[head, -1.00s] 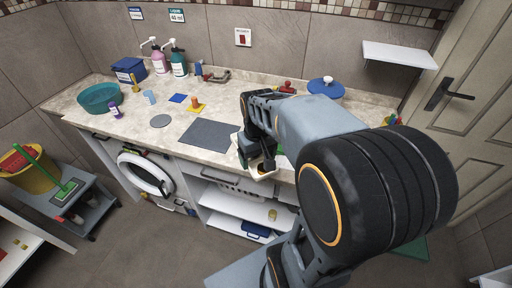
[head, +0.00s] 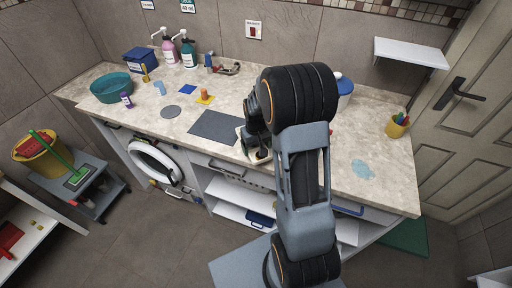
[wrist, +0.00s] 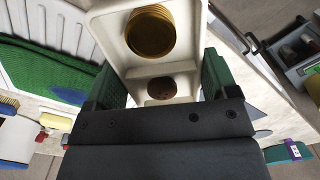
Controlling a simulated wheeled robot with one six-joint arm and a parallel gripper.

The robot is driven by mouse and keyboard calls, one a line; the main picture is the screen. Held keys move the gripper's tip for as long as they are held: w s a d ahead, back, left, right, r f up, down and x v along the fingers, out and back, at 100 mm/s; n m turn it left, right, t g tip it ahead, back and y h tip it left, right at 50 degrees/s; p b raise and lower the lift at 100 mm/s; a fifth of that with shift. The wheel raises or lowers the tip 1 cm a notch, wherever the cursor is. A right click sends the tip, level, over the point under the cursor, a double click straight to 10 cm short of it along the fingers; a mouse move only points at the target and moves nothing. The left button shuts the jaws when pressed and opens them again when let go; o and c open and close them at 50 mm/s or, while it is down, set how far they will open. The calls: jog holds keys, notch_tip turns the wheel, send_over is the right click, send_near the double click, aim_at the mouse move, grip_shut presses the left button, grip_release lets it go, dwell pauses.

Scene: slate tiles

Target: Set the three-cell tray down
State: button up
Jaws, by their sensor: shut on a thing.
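My gripper (head: 256,152) is low over the front of the counter, right of the dark grey mat. It is shut on the white three-cell tray (head: 240,132), which is mostly hidden by my arm in the head view. In the wrist view the tray (wrist: 154,70) lies between the green finger pads of my gripper (wrist: 162,86). One cell holds a round yellow-gold thing (wrist: 150,32) and another a dark brown round thing (wrist: 160,88). The third cell is not clear. I cannot tell whether the tray touches the counter.
The dark grey mat (head: 216,127) lies bare on the stone counter (head: 120,78). An orange thing stands on a yellow square (head: 205,100) behind it. My arm hides the counter's middle.

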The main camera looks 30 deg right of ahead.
jog(key=shift+f, duration=0.6)
jog(key=shift+f, duration=0.15)
jog(key=shift+f, duration=0.15)
jog(key=o, duration=0.7)
